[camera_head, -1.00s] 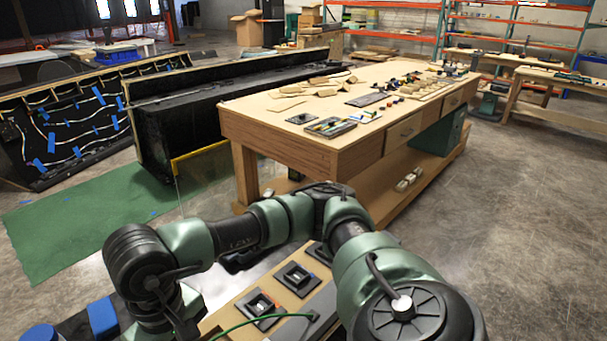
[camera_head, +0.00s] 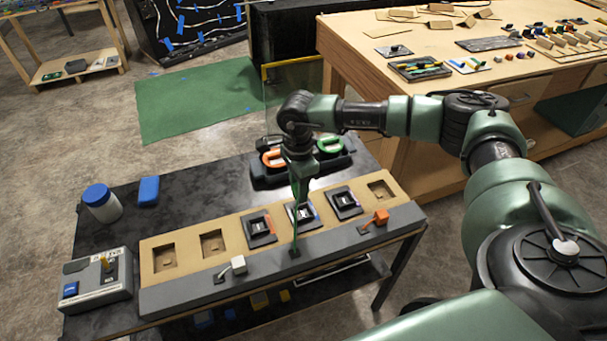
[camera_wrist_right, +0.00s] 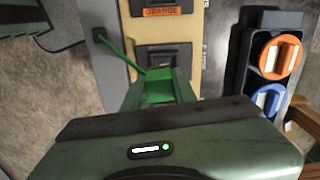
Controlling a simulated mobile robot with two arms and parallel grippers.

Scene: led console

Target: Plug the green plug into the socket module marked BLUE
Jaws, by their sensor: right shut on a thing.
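My right gripper (camera_head: 300,185) is above the console (camera_head: 190,281), over the middle of three black socket modules. It is shut on the green plug (camera_wrist_right: 160,86), whose green cable runs to the grey front strip. The middle module (camera_head: 302,214) has a bluish strip and is partly covered by the gripper. The left module (camera_head: 259,229) has an orange strip and reads ORANGE (camera_wrist_right: 160,11) in the right wrist view. The right module (camera_head: 345,202) has a blue-violet strip. No BLUE lettering is readable, and whether the plug touches the middle module is hidden. My left gripper is out of view.
Behind the console is a black tray (camera_head: 264,182) with coloured rings. A grey switch box (camera_head: 97,288), a blue-lidded jar (camera_head: 101,205) and a blue block (camera_head: 149,190) are at left.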

